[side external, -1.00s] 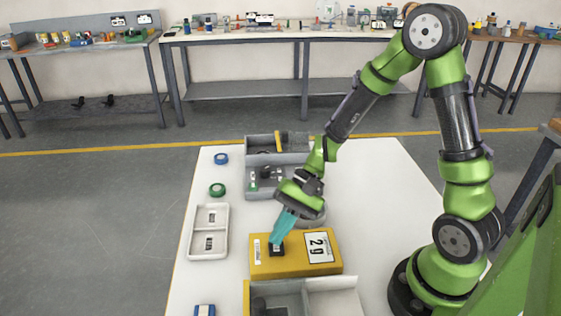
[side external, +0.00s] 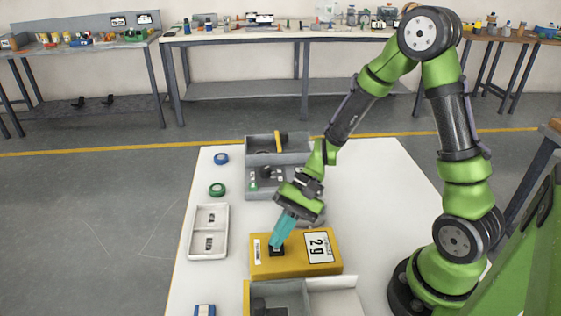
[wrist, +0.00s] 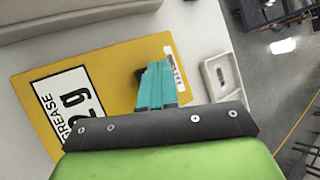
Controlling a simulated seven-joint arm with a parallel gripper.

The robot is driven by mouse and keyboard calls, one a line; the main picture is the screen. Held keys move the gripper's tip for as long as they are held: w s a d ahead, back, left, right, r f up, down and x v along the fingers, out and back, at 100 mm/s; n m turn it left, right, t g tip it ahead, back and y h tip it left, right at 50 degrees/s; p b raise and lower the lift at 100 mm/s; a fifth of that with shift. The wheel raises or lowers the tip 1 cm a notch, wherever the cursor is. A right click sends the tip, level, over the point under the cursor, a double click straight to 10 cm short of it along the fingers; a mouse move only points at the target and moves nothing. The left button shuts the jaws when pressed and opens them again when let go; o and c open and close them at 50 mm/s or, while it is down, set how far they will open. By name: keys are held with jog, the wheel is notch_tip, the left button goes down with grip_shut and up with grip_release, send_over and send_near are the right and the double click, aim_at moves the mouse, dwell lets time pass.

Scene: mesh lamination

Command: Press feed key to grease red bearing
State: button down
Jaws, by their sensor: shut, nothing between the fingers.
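A yellow box (side external: 290,268) marked "2 g" lies on the white table; its label also reads GREASE in the wrist view (wrist: 72,105). A black key (side external: 277,252) stands on the box's top; in the wrist view a little of it (wrist: 139,75) shows beside the fingers. My gripper (side external: 276,244) has teal fingers, shut and empty, pointing down with the tips at the key; they also show in the wrist view (wrist: 154,66). I cannot tell whether the key is pressed down. I can make out no red bearing.
Blue (side external: 221,158) and green (side external: 217,190) rings lie at the table's left, near a white two-part tray (side external: 193,246). Grey bins (side external: 250,160) stand behind the box, another open bin (side external: 335,300) in front.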

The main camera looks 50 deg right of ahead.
jog(key=shift+f, duration=0.55)
dwell(0.8)
jog(key=shift+r, duration=1)
jog(key=shift+r, duration=2.5)
